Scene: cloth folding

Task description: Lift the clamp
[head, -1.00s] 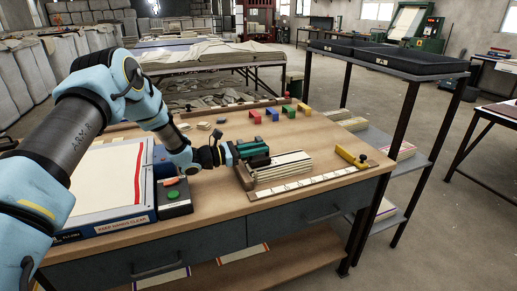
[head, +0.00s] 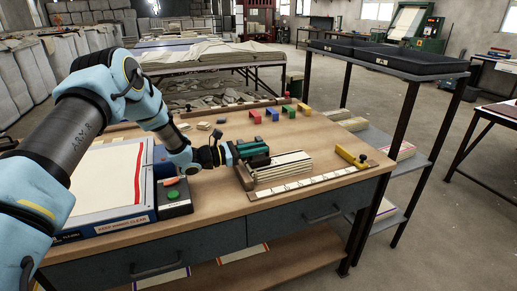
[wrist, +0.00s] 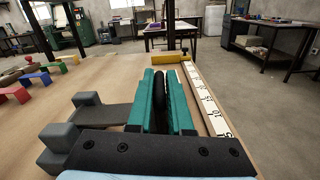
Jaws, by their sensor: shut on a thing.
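My gripper (head: 252,150) is low over the workbench, at the left end of a stack of pale folded cloth (head: 285,165). In the wrist view its teal fingers (wrist: 160,80) are shut on a narrow black piece (wrist: 160,92), which looks like the clamp's upright part or handle. The fingers hide most of the clamp, so I cannot tell whether its base touches the stack. Grey blocks (wrist: 86,98) and a dark plate (wrist: 108,117) lie just left of the fingers in the wrist view.
A white ruler strip (head: 315,183) runs along the bench's front, with a yellow block (head: 350,156) at its right end. Several coloured bridge-shaped pieces (head: 270,117) stand behind. A press-like unit with a green button (head: 173,195) is at left.

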